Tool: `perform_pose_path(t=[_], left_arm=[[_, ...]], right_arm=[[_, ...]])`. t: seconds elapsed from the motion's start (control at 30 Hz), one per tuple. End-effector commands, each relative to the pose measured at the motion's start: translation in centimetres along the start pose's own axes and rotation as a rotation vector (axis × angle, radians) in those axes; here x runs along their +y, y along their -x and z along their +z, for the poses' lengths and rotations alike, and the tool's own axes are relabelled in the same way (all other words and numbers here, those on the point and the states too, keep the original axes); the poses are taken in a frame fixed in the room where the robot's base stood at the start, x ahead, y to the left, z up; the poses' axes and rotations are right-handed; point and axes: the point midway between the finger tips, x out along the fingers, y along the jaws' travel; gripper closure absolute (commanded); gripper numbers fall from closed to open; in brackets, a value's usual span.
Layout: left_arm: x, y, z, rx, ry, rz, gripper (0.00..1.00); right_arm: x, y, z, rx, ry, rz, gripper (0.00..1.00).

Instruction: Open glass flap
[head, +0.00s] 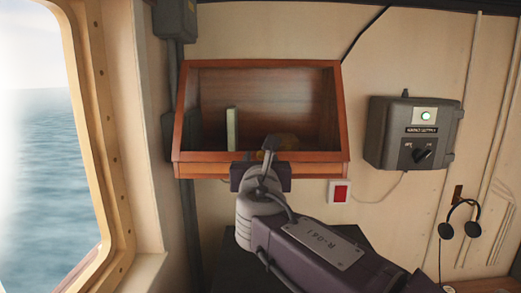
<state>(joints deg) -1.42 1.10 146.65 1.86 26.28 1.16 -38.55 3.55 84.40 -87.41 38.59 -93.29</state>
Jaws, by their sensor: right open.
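A wooden wall box (190,120) with a sloping front frame hangs in the middle of the head view. Its glass flap (275,100) is clear and hard to make out, so I cannot tell how far it stands open. A pale upright piece (232,130) shows inside at the left. My right gripper (264,163) is at the middle of the box's lower front edge, in front of the wood. My left gripper is out of view.
A grey control box (412,133) with a lit green button is on the wall at right. A red-and-white switch (339,191) sits just below the wooden box. A headset (460,218) hangs at far right. A window (95,130) and a grey conduit (180,150) are at left.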

Motion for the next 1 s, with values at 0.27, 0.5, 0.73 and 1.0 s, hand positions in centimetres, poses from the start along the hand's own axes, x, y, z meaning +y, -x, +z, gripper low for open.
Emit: perform_pose_path(t=[0.27,0.5,0.73,1.0], left_arm=[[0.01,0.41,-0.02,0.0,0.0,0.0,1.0],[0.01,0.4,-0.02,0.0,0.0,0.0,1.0],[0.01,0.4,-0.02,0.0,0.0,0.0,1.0],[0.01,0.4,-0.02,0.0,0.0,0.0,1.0]], right_arm=[[-0.02,-1.09,-0.06,0.0,0.001,0.001,0.59],[-0.01,-1.04,-0.06,0.0,0.001,0.001,1.0],[-0.01,-1.04,-0.08,0.0,0.001,0.0,1.0],[0.0,-1.02,-0.09,0.001,0.0,0.0,1.0]])
